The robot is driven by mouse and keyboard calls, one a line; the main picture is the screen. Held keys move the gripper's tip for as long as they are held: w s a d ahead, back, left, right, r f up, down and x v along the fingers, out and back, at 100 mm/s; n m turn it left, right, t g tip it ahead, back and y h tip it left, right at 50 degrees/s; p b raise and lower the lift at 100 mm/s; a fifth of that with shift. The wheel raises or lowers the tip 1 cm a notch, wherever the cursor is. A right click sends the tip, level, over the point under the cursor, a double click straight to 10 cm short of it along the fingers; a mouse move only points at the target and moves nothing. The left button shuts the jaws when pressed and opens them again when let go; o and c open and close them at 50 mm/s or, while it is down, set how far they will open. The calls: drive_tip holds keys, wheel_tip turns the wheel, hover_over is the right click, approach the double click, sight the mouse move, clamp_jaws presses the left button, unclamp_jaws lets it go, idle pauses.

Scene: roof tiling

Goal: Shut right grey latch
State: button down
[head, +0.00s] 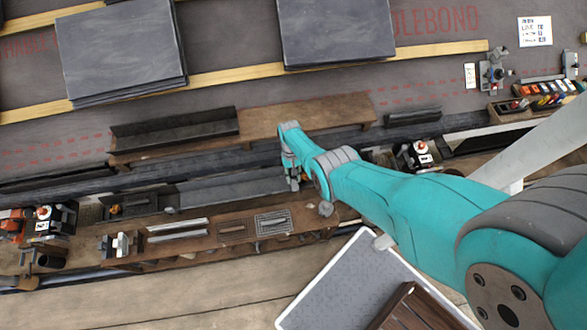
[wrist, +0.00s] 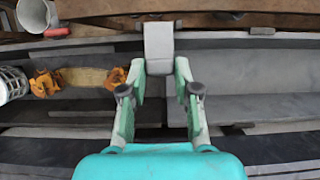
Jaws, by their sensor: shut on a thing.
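My gripper (wrist: 160,68) is in the middle of the wrist view, its two teal fingers closed on the sides of a grey block-shaped piece. This piece looks like the grey latch (wrist: 158,42); its far end rests near a brown ledge. In the head view my gripper (head: 294,178) is low over the dark channel beside the brown shelf, and my arm covers much of it. The latch cannot be made out in the head view. Whether the latch is open or shut cannot be told.
Orange clamps (wrist: 45,83) on a wooden piece and a white mesh cylinder (wrist: 12,84) lie left in the wrist view. In the head view, slate stacks (head: 120,45) lie at the back, a brown tool shelf (head: 220,232) in front, and a grey tray (head: 345,290) near my arm.

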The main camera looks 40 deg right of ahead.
idle(0.6)
drive_tip(key=c, duration=0.8)
unclamp_jaws()
drive_tip(key=shift+c, duration=0.2)
drive_tip(key=v, duration=1.2)
drive_tip(key=shift+w+f, duration=0.1)
